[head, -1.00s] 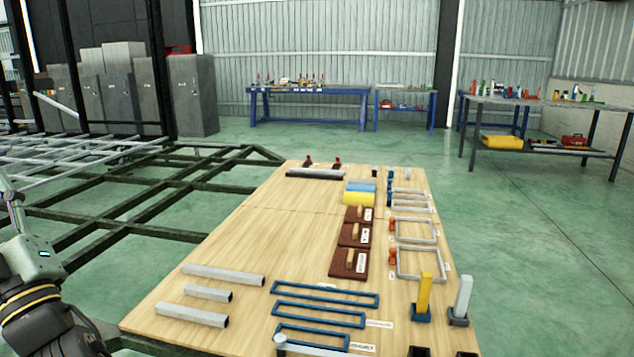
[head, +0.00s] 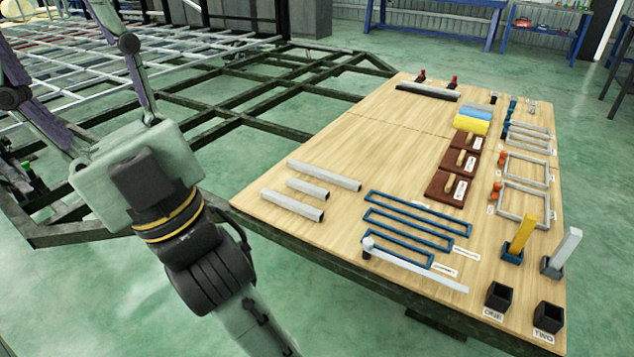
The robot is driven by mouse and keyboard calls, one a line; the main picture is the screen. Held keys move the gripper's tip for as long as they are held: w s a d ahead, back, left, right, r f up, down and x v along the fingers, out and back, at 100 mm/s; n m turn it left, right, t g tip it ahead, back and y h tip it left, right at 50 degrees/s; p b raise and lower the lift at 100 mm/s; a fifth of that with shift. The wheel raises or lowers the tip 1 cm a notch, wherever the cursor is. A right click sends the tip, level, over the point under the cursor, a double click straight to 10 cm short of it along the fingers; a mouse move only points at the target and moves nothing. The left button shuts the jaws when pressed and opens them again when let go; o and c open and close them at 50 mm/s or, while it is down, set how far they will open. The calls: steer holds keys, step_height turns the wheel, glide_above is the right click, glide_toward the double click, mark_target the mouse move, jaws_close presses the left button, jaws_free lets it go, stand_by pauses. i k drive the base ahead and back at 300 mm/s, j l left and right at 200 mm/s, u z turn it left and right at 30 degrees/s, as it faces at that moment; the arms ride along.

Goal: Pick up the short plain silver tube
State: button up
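Three plain silver tubes lie roughly parallel on the left part of the wooden table. The short plain silver tube (head: 307,188) lies in the middle, between a longer silver tube (head: 324,175) behind it and another longer one (head: 292,205) in front. It lies flat and nothing touches it. My arm (head: 190,225) stands left of the table, apart from the tubes.
Blue rectangular frames (head: 408,230) lie right of the tubes, with a long silver bar (head: 420,269) in front. The table (head: 385,145) is bare behind the tubes. A dark chassis frame (head: 240,105) lies behind left.

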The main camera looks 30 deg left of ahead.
mark_target(322, 193)
steer(key=i+l+u, duration=0.2)
steer(key=i, duration=0.3)
steer(key=i+u, duration=0.2)
steer(key=i, duration=0.35)
steer(key=i+l+u, duration=0.2)
steer(key=i, duration=0.25)
steer(key=l, duration=0.1)
